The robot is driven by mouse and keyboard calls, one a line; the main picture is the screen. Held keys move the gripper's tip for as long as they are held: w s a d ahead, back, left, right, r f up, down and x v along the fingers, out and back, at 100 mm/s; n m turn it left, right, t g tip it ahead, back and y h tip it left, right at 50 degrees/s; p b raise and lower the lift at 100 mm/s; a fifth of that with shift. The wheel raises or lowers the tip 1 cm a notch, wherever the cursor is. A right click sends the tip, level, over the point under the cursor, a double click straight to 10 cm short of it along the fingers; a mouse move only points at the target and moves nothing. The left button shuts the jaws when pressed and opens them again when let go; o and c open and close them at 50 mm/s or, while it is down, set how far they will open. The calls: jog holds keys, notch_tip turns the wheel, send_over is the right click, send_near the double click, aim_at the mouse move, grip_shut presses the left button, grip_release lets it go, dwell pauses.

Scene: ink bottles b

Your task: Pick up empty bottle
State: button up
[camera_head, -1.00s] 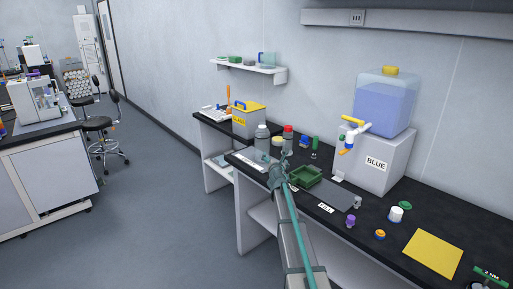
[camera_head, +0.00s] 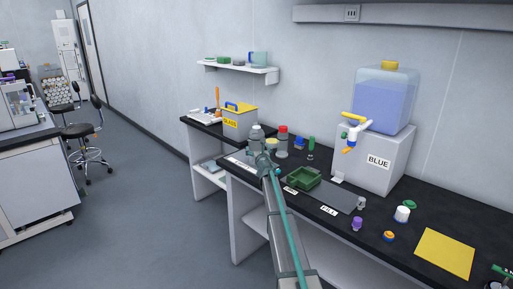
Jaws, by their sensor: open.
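A clear bottle with a grey cap (camera_head: 256,132) stands upright near the far left end of the black bench, by a white strip. It looks empty, but its lower part is hidden behind my gripper. My gripper (camera_head: 262,158) is open, in front of the bottle in the picture. Whether its fingers are around the bottle or short of it cannot be told. A second clear bottle with a red cap (camera_head: 283,141) stands just right of it.
A green tray (camera_head: 303,179) and a grey mat marked FILL lie right of my gripper. A blue tank (camera_head: 384,102) with a tap stands on a white block marked BLUE (camera_head: 373,158). A yellow GLASS box (camera_head: 240,116) is behind left. Small caps and a yellow sheet (camera_head: 445,252) lie at right.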

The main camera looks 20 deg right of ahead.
jog(key=x, duration=0.5)
jog(key=shift+f+p, duration=0.2)
jog(key=shift+p, duration=0.1)
jog(key=shift+s, duration=0.1)
jog(key=c, duration=0.9)
jog(key=shift+c, duration=0.4)
jog(key=shift+r, duration=0.15)
